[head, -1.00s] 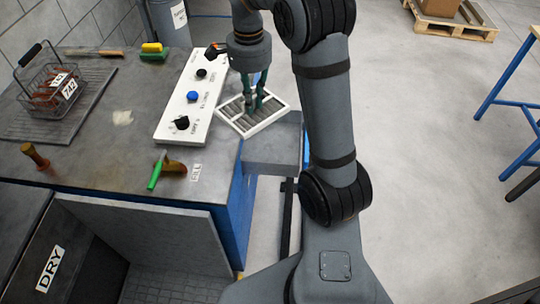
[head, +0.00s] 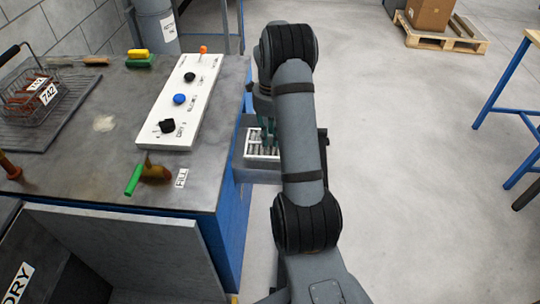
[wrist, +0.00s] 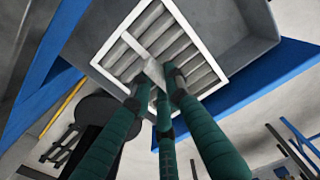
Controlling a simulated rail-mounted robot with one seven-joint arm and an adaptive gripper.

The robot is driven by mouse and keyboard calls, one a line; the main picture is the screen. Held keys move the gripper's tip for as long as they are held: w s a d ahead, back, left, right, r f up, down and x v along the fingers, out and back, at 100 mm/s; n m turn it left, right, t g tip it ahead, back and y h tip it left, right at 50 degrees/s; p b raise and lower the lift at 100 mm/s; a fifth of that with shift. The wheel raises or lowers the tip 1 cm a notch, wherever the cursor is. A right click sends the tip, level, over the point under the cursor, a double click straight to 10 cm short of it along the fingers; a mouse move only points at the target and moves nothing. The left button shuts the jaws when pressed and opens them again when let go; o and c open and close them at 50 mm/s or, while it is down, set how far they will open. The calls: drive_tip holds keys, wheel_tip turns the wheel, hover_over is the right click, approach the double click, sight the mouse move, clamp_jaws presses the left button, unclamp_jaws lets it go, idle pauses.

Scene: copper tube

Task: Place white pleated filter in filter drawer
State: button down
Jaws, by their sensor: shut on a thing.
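The white pleated filter (head: 262,153) is a square white frame with grey pleats and a central bar. My gripper (head: 268,128) is shut on that bar; in the wrist view, the green fingers (wrist: 160,80) meet at the bar of the filter (wrist: 128,45). The grey filter drawer (head: 256,176) stands out from the right side of the blue cabinet. The filter is over or within the drawer's opening, and I cannot tell whether it touches the bottom. In the wrist view, the drawer wall (wrist: 245,45) shows beside the filter. My arm hides the drawer's right part.
The counter (head: 100,165) holds a white control panel (head: 180,100), a wire basket (head: 45,98), a green-handled valve (head: 146,176) and a yellow-green brush (head: 139,58). Open floor lies right of my arm, with a pallet (head: 440,40) behind.

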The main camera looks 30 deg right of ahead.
sight(270, 151)
drive_tip(key=shift+f+b, duration=0.55)
drive_tip(key=shift+f, duration=2.75)
drive_tip(key=shift+f, duration=0.2)
drive_tip(key=c, duration=1.7)
unclamp_jaws()
wheel_tip(270, 151, up, 12)
drive_tip(key=p, duration=0.2)
drive_tip(key=shift+r+p, duration=0.2)
drive_tip(key=shift+p, duration=0.2)
